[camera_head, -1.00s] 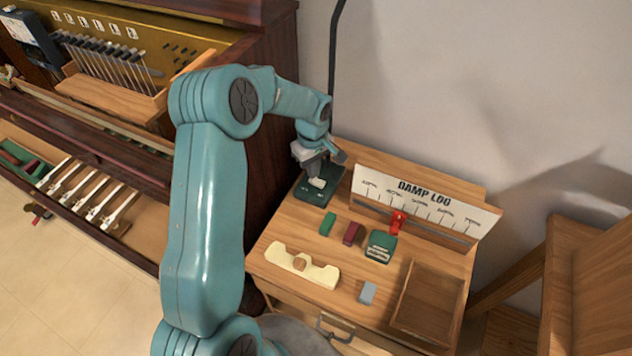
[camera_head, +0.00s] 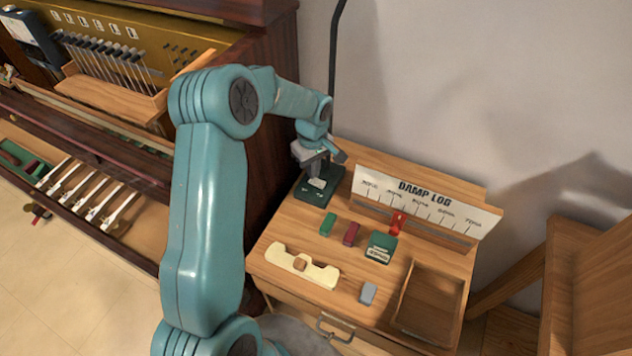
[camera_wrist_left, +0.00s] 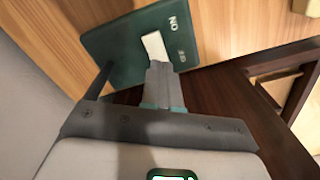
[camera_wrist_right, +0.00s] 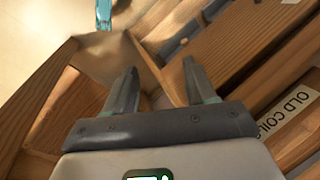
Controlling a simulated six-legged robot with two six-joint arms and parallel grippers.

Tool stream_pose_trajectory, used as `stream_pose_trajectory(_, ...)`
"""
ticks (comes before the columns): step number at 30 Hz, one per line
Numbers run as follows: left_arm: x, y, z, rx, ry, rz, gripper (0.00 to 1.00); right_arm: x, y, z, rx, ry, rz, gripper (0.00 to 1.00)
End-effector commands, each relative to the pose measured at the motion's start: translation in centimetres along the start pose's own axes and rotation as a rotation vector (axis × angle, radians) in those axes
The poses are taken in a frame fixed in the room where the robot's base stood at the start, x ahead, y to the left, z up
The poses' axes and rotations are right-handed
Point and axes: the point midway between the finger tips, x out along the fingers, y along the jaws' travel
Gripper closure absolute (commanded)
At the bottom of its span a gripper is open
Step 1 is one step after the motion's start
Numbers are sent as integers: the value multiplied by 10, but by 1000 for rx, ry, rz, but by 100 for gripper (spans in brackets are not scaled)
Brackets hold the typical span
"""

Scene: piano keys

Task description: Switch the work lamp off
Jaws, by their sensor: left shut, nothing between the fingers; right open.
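The work lamp's dark green base (camera_head: 318,196) sits at the back left corner of the wooden cabinet top, with a thin black stem (camera_head: 335,60) rising behind it. The lamp head is out of view. A white switch (camera_wrist_left: 154,46) is on the base, beside small ON and OFF lettering in the left wrist view. My left gripper (camera_head: 317,172) is shut and empty, pointing down at the switch. Its fingertips (camera_wrist_left: 159,66) are at one end of the switch, seemingly touching it. My right gripper (camera_wrist_right: 155,75) is open and empty, away from the lamp.
A DAMP LOG board (camera_head: 425,203) with a red slider (camera_head: 398,223) stands at the back. Green (camera_head: 327,224) and maroon (camera_head: 351,233) blocks, a green box (camera_head: 381,247), a cream holder (camera_head: 302,266) and an open tray (camera_head: 432,300) share the top. The piano (camera_head: 250,120) is close on the left.

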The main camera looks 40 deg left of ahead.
Motion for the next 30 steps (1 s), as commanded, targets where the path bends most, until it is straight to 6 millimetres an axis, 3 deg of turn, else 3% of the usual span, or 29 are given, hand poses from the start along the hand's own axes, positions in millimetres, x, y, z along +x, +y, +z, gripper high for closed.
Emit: stream_pose_trajectory(30,12,0,0,0,0,0,100,10,4,0,0,0,0,45)
